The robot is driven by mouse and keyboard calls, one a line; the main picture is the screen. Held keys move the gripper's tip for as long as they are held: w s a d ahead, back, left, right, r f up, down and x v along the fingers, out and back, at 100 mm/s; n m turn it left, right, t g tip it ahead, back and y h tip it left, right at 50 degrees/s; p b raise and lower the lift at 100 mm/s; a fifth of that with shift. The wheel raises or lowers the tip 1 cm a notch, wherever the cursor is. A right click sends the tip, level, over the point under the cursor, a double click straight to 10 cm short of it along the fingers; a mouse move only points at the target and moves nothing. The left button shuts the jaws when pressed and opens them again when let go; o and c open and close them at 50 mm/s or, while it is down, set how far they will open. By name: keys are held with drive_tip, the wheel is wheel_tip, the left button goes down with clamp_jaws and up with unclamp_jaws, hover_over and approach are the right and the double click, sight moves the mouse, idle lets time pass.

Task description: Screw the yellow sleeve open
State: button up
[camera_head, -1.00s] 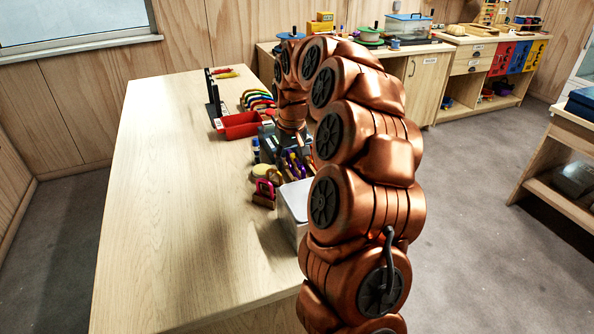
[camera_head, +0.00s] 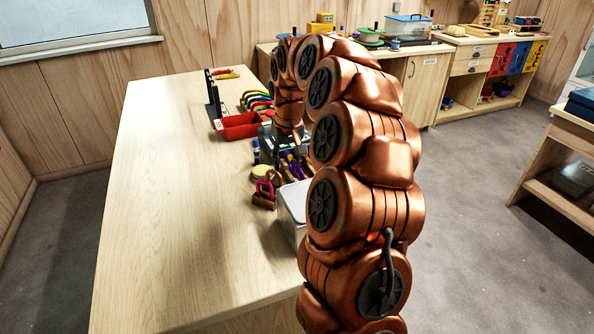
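My copper arm arches over the wooden table and its end points down among small climbing gear. My gripper (camera_head: 284,146) shows only as a small dark shape below the last copper link, and its fingers cannot be made out. Right below it are slim purple and yellow pieces (camera_head: 293,165), partly hidden by the arm. I cannot tell which of these is the yellow sleeve, or whether the gripper touches it. A pink carabiner-like piece (camera_head: 266,186) on a brown block stands to the left, beside a pale yellow round thing (camera_head: 264,173).
A red tray (camera_head: 240,125) and a row of coloured arches (camera_head: 257,101) lie farther back on the table (camera_head: 180,200). A grey-white box (camera_head: 294,205) stands at the right edge, partly behind my arm. The table's left and front are clear.

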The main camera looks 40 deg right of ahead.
drive_tip(key=shift+r, duration=1)
drive_tip(key=shift+s+d, duration=0.15)
drive_tip(key=shift+d, duration=0.45)
drive_tip(key=shift+s+d, duration=0.15)
drive_tip(key=shift+d, duration=0.4)
drive_tip(key=shift+a+f+b, duration=0.25)
drive_tip(key=shift+f+b, duration=0.1)
drive_tip(key=shift+f, duration=0.4)
drive_tip(key=shift+a+f+b, duration=0.25)
drive_tip(key=shift+f+b, duration=0.1)
drive_tip(key=shift+f, duration=0.35)
